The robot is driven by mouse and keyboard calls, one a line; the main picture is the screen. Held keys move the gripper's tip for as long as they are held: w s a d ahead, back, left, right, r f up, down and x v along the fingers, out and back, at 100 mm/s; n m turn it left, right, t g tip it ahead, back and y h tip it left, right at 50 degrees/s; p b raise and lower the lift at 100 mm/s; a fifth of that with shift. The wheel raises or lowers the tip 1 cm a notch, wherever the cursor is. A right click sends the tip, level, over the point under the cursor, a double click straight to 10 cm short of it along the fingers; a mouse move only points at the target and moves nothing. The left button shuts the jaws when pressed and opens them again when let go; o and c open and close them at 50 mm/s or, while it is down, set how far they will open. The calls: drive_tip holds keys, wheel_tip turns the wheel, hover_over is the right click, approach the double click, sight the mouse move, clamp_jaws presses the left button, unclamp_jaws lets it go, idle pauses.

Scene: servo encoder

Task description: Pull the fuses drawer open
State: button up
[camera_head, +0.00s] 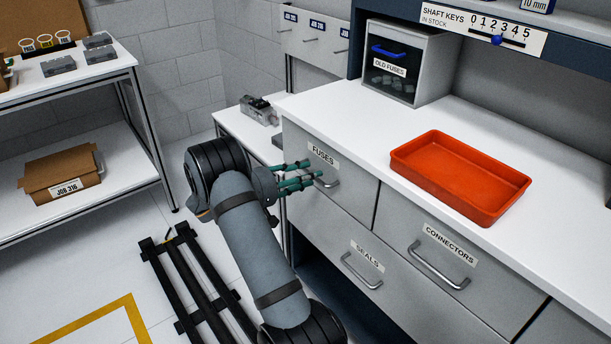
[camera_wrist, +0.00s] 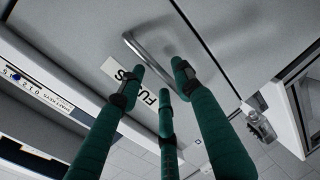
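The fuses drawer (camera_head: 348,183) is a grey front at the upper left of the cabinet, flush and shut, with a FUSES label (camera_head: 323,155). Its metal bar handle (camera_head: 331,182) is partly hidden behind my fingers in the head view. My gripper (camera_head: 310,170) is in front of this handle, its teal fingers pointing at the drawer face. In the wrist view, my gripper (camera_wrist: 160,82) has its three fingers spread apart with nothing held between them. The handle (camera_wrist: 143,50) shows just past the fingertips; I cannot tell whether any finger touches it.
A seals drawer (camera_head: 330,235) lies below and a connectors drawer (camera_head: 415,225) to the right, both shut. An orange tray (camera_head: 445,150) and the OLD FUSES box (camera_head: 435,70) stand on the countertop. Open floor lies left of the cabinet, with dark rails (camera_head: 205,300).

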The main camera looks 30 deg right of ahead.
drive_tip(key=shift+c, duration=1.2)
drive_tip(key=shift+w+a, duration=0.1)
clamp_jaws()
